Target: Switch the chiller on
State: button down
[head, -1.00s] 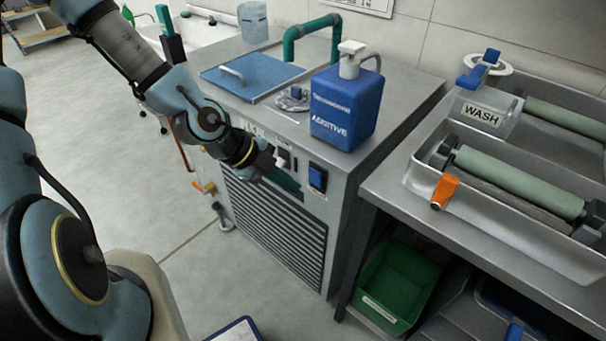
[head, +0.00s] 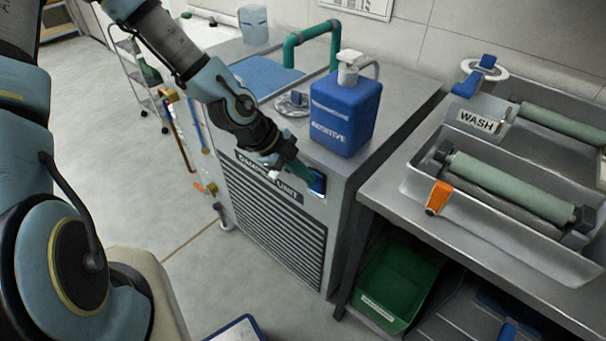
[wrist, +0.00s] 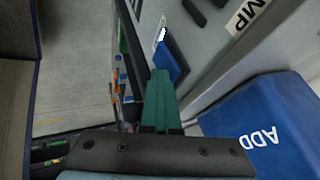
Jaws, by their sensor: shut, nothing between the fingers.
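The chiller is the grey metal cabinet (head: 275,235) with a louvred front and a dark label plate ending in "UNIT". A blue rocker switch (head: 318,183) sits at the upper right of its front panel. It also shows in the wrist view (wrist: 170,58), with a small white bright patch at one end. My gripper (head: 307,176) is shut and empty, its green fingers pointing at the switch from the left. In the wrist view the fingers (wrist: 161,85) are pressed together close to the switch. I cannot tell whether they touch it. The fingers partly cover the switch in the head view.
A blue additive bottle (head: 345,115) with a white pump stands on the cabinet top, just above the switch. A blue lid (head: 268,76) and green pipe (head: 312,35) lie behind my arm. A steel bench with a wash tray (head: 480,205) stands right.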

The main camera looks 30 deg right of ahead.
jog(key=shift+r+p, duration=0.65)
jog(key=shift+r, duration=0.15)
jog(key=shift+a, duration=0.15)
